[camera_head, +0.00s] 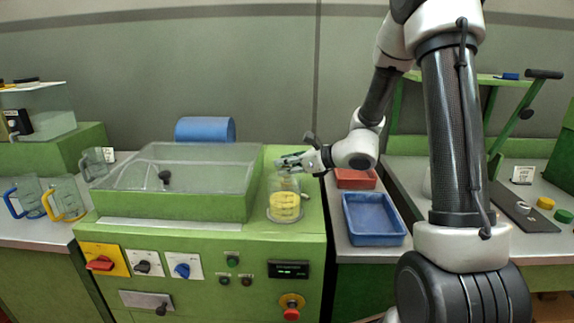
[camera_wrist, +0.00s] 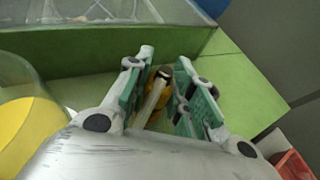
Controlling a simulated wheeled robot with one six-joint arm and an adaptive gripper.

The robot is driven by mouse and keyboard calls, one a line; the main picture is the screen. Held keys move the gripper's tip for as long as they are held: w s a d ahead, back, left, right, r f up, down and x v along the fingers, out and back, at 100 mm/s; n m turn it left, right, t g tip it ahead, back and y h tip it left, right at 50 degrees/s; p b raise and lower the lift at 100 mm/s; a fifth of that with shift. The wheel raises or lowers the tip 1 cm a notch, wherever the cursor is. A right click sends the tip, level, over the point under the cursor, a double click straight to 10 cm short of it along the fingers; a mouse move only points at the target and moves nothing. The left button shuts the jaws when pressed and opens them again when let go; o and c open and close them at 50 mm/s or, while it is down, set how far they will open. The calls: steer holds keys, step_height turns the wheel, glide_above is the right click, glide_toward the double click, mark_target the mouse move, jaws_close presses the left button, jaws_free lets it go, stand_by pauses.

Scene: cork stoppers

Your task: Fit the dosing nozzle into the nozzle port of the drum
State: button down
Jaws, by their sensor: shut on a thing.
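My gripper (camera_head: 287,162) is above the green machine, just over and behind a clear jar (camera_head: 285,212) with yellow contents. In the wrist view its green-padded fingers (camera_wrist: 164,62) are shut on a slim pale piece (camera_wrist: 150,103), which looks like the dosing nozzle. A dark tip and a yellow part show beside it; I cannot tell whether they belong to it. A blue drum-shaped body (camera_head: 205,129) lies behind the clear-lidded box. I cannot make out the nozzle port or tell for certain which part is the drum.
The clear-lidded green box (camera_head: 176,207) stands left of the gripper, with a dark knob (camera_head: 165,177) on it. A blue tray (camera_head: 374,219) and a red tray (camera_head: 355,178) are at right. Clear jugs (camera_head: 65,199) stand at left. Switches line the machine's front.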

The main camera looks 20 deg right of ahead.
steer(key=shift+f, duration=0.8)
stand_by(0.5)
steer(key=c, duration=1.2)
jaws_free()
steer(key=shift+o, duration=0.2)
steer(key=v, duration=1.2)
steer(key=shift+r, duration=0.1)
